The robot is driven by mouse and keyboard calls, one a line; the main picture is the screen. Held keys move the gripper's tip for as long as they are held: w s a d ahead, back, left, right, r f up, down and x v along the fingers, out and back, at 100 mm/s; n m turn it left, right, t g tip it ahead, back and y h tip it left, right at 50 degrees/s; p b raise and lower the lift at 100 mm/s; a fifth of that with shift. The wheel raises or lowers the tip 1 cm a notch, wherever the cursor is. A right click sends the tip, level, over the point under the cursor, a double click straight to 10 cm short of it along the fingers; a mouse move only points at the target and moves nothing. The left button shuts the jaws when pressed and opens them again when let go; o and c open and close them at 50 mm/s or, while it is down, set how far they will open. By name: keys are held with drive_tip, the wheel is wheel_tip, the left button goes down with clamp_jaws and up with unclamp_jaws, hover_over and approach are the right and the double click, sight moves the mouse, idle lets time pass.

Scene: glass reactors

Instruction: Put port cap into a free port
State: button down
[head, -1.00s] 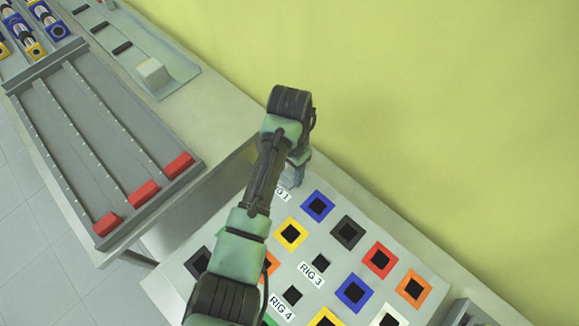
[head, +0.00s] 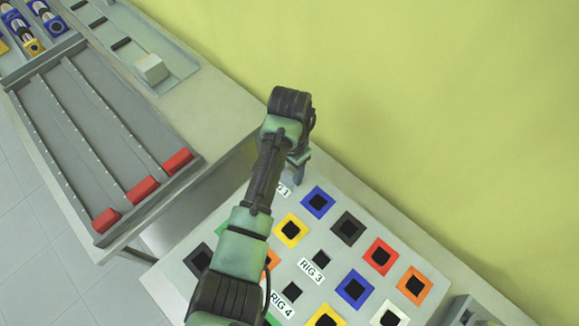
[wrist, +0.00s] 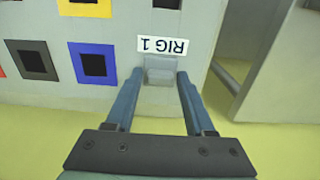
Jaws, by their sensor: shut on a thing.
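My gripper (wrist: 159,75) is shut on a small grey port cap (wrist: 160,70), held between its two blue fingertips in the wrist view. The cap is at the panel, right beside the "RIG 1" label (wrist: 165,45). It covers the spot there, and I cannot tell whether it is seated in a port or just above one. In the head view my gripper (head: 298,168) is over the panel's top corner by the same label, and the arm hides the cap. The pale panel (head: 330,225) carries dark square ports, many with coloured frames. Unframed dark ports show beside RIG 3 (head: 321,260) and RIG 4 (head: 291,291).
At left, a grey sloped rack (head: 95,135) holds red blocks (head: 142,189) at its lower end. A white block (head: 151,68) sits on a grey strip with dark slots behind it. A yellow-green wall (head: 430,100) borders the panel's far side.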

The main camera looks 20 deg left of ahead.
drive_tip(key=shift+f, duration=0.1)
idle(0.3)
drive_tip(key=shift+c, duration=0.9)
unclamp_jaws()
wheel_tip(320, 180, up, 13)
drive_tip(key=p, duration=0.3)
wheel_tip(320, 180, up, 8)
drive_tip(key=p, duration=0.8)
drive_tip(key=shift+p, duration=0.35)
